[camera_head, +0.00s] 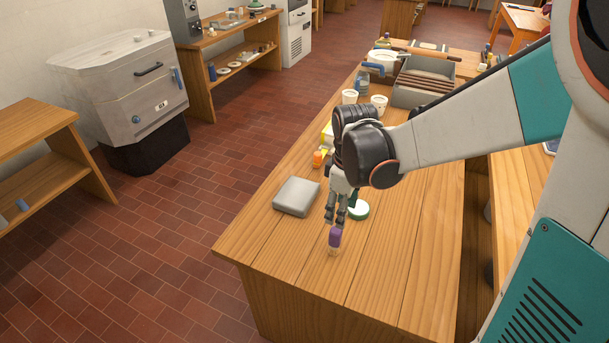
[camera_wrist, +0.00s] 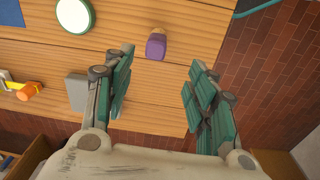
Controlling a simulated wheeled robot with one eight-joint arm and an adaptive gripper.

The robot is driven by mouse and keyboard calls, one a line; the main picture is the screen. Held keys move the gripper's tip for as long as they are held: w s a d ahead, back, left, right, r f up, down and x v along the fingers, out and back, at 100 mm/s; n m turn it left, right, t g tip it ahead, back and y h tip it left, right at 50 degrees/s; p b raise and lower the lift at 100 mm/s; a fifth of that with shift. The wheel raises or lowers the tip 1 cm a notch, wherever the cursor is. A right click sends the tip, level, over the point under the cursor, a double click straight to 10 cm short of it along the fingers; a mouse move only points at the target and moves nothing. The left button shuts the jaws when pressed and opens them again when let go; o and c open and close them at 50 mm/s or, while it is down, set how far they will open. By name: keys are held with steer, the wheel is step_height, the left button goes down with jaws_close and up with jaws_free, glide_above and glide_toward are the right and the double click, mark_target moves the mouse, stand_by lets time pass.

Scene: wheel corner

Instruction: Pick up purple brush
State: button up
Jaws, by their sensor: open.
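The purple brush (camera_head: 335,238) is a small upright-looking piece with a purple body and a pale end, on the wooden table (camera_head: 400,270) near its front edge. In the wrist view the brush (camera_wrist: 156,46) lies beyond the fingertips, roughly between the lines of the two fingers. My gripper (camera_head: 337,213) hangs just above and behind the brush in the head view. In the wrist view my gripper (camera_wrist: 160,60) has its green-padded fingers spread wide apart with nothing between them. The brush appears apart from both fingers.
A grey box (camera_head: 296,197) lies left of my gripper, and a green-rimmed white disc (camera_head: 358,210) lies close at its right. An orange item (camera_head: 317,158), white cups (camera_head: 379,103) and a grey tray (camera_head: 421,82) stand farther back. The table's front right is clear.

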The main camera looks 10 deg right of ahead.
mark_target(337, 232)
steer(key=shift+w+f+n+g, duration=0.3)
steer(key=shift+w+f, duration=0.05)
steer(key=shift+f, duration=0.6)
step_height(337, 232, down, 8)
steer(key=b, duration=0.2)
steer(key=shift+b, duration=0.4)
steer(key=shift+w+a+f+b, duration=0.1)
steer(key=shift+w+f+b, duration=0.1)
steer(key=shift+f+b, duration=0.85)
steer(key=shift+w+f+b, duration=0.15)
steer(key=shift+f+b, duration=0.2)
steer(key=shift+f, duration=1.3)
steer(key=shift+r, duration=0.1)
steer(key=shift+c, duration=0.6)
steer(key=c, duration=1)
